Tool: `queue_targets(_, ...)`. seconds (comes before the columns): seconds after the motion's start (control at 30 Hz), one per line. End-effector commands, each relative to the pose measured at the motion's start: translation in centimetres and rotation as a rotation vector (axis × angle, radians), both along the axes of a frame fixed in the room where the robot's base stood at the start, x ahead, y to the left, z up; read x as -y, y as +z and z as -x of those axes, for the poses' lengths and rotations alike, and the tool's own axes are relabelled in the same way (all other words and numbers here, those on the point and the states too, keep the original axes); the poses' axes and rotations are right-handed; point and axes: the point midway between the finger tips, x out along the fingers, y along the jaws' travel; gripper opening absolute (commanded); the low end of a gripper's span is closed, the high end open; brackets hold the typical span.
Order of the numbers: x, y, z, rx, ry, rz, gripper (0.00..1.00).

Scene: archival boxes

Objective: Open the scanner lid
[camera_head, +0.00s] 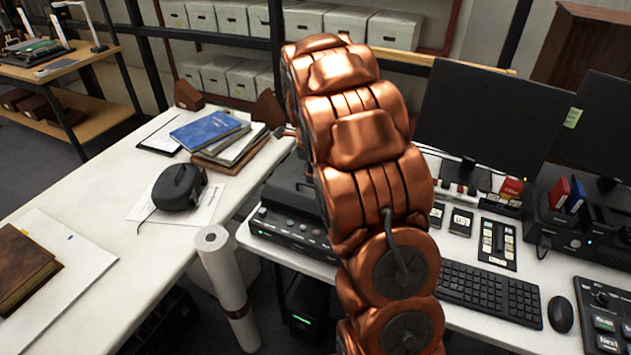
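A black desktop machine (290,222) with a row of buttons along its front stands at the left end of the right desk and looks like the scanner. Its dark top (293,187) looks low and flat, but my copper arm covers its right part, so I cannot tell for sure how the lid stands. My arm rises through the middle of the view in front of the machine. My gripper does not show clearly; the far end of the arm is hidden behind its own links.
The right desk holds monitors (490,115), a keyboard (488,292), a mouse (560,312) and a button panel (605,318). The white left table (110,215) bears books (210,132) and a dark rounded device (180,187). A paper roll (222,270) stands between them.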

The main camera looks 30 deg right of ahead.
Motion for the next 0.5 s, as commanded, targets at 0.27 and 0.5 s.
queue_targets(0.27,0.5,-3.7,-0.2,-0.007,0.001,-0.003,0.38)
queue_targets(0.5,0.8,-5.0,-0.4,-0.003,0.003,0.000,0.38)
